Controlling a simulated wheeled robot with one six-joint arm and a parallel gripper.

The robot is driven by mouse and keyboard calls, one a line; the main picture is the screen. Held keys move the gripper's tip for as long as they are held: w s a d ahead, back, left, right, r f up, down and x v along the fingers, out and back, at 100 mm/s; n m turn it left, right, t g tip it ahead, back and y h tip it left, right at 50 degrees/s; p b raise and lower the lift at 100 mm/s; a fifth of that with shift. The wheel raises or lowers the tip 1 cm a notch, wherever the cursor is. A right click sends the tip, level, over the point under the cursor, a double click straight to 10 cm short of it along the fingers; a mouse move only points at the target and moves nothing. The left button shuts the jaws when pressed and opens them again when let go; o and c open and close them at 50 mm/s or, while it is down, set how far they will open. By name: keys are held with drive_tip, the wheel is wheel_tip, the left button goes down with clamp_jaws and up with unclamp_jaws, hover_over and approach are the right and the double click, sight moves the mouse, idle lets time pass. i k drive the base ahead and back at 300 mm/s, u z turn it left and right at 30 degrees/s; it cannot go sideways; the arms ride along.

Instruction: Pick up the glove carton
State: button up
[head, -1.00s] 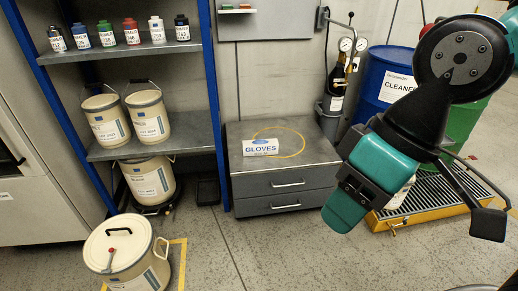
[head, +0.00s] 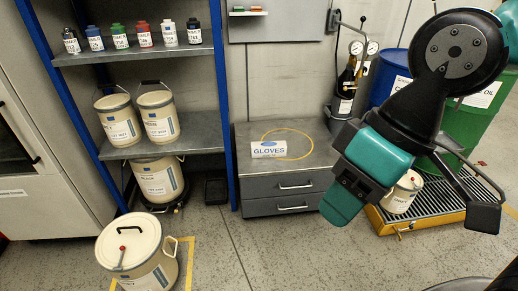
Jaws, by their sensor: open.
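The glove carton (head: 268,149) is a small white and blue box marked GLOVES. It lies on top of a low grey drawer cabinet (head: 290,183) in the middle of the head view, at the front left of a yellow ring painted on the cabinet top. My gripper (head: 405,212) is at the right, in the air, well to the right of the carton and apart from it. It is open, and nothing shows between its fingers.
A shelf rack (head: 150,147) with pails and small bottles stands left of the cabinet. A lidded pail (head: 133,250) stands on the floor at front left. Blue (head: 393,85) and green (head: 468,125) drums and a yellow spill tray (head: 425,219) are at right. The floor before the cabinet is clear.

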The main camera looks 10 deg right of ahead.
sight(267, 150)
drive_tip(key=u, duration=0.25)
drive_tip(key=i, duration=2.35)
drive_tip(key=z, duration=0.7)
